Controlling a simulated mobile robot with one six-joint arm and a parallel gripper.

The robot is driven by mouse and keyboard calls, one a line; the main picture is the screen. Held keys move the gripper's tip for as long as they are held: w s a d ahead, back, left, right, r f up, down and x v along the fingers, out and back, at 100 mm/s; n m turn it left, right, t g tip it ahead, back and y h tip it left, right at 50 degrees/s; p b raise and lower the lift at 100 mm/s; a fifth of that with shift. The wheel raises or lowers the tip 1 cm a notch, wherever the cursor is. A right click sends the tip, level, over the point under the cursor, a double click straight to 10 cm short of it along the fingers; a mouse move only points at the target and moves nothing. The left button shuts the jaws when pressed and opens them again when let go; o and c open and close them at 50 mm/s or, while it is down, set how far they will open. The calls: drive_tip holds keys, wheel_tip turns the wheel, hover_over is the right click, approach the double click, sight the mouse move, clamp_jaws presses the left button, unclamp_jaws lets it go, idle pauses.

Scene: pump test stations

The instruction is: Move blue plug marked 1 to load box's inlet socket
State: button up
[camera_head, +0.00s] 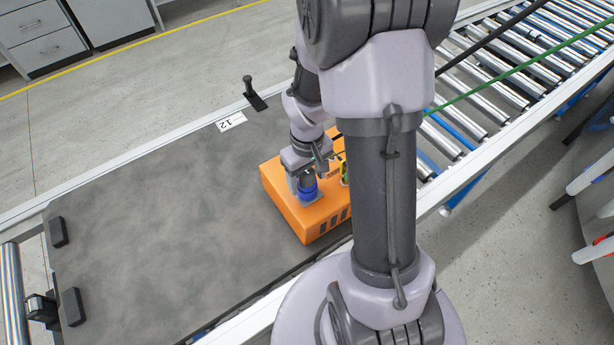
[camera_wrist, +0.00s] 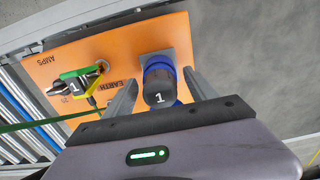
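The orange load box (camera_head: 285,205) sits on the grey table top. The blue plug marked 1 (camera_head: 308,187) stands at a grey square plate on its top face, with its blue end toward the plate. It also shows in the wrist view (camera_wrist: 161,86), with its dark rear part toward me. My gripper (camera_head: 302,178) is over the box, its fingers on either side of the plug. In the wrist view my gripper (camera_wrist: 160,80) is open, with a narrow gap between each finger and the plug. The socket face is hidden behind the plug.
A green-and-yellow plug (camera_wrist: 82,84) with a green cable is beside the "EARTH" label on the box, close to one finger. A black post (camera_head: 253,93) and a card marked 12 (camera_head: 231,122) are at the table's back edge. A roller conveyor (camera_head: 485,105) lies right.

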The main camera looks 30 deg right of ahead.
wheel_tip(320, 180, up, 17)
drive_tip(key=p, duration=0.7)
drive_tip(key=shift+r+p, duration=0.2)
drive_tip(key=shift+p, duration=0.15)
